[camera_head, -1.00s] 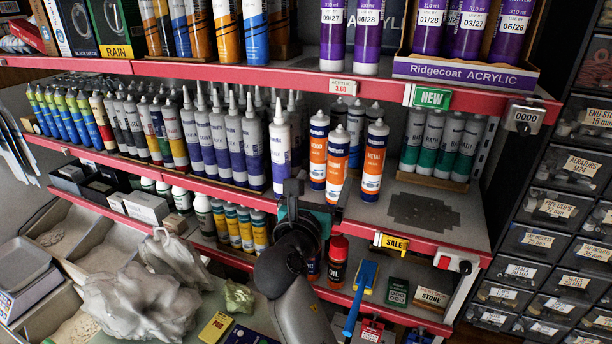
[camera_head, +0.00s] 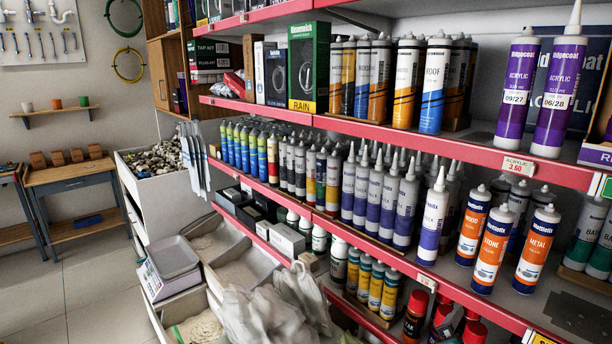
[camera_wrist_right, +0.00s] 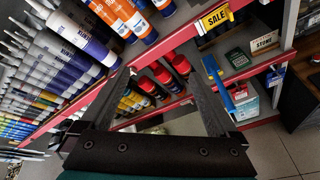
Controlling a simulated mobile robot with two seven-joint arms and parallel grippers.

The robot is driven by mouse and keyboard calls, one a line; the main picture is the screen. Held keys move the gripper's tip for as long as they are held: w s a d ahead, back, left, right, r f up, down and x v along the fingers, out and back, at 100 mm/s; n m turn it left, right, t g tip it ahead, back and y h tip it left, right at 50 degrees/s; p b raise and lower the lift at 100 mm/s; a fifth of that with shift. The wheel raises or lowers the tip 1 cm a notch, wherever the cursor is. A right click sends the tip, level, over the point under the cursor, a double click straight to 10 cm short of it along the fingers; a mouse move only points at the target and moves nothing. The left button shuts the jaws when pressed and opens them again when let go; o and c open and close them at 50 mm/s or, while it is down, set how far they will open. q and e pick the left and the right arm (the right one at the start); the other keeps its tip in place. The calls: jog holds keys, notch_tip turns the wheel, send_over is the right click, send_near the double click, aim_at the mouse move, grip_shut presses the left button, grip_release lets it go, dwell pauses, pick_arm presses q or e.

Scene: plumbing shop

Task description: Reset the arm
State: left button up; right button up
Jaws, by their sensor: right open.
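My right gripper (camera_wrist_right: 160,65) shows in the right wrist view with its two dark fingers spread apart. It is open and nothing is between the fingers. It points toward the shelf unit, where red-capped bottles (camera_wrist_right: 162,80) stand beyond the fingers. My left gripper is in neither view.
Red-edged shelves (camera_head: 470,148) hold many cartridges, including orange-and-white ones (camera_head: 492,250). A wooden workbench (camera_head: 75,178) stands farther left. Open tiled floor (camera_head: 90,290) lies before it. A yellow sale tag (camera_wrist_right: 215,17) hangs on a shelf edge.

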jog(key=s+a+f+m+g+y, duration=0.2)
jog(key=s+a+f+m+y, duration=0.1)
jog(key=s+a+f+m, duration=0.25)
jog(key=s+a+f+m+g+y, duration=0.2)
jog(key=s+f+m+g+y, duration=0.15)
jog(key=s+m, duration=0.4)
jog(key=s+a+f+m+g+y, duration=0.25)
jog(key=s+a+f+m, duration=0.2)
jog(key=s, duration=0.45)
notch_tip(320, 180, down, 31)
jog(key=s+d+b, duration=0.1)
jog(key=s+b, duration=0.1)
jog(key=b, duration=0.7)
pick_arm(q)
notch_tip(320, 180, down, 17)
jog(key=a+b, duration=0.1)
jog(key=b, duration=0.6)
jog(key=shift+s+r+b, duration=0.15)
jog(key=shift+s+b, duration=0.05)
jog(key=shift+b, duration=0.15)
pick_arm(e)
jog(key=s+d+f, duration=0.1)
jog(key=s+f, duration=0.6)
jog(key=f, duration=0.4)
jog(key=s+d+f+g, duration=0.1)
jog(key=s+f, duration=0.7)
jog(key=f, duration=0.2)
jog(key=shift+d+f+n+g, duration=0.3)
jog(key=shift+d+f+n, duration=0.05)
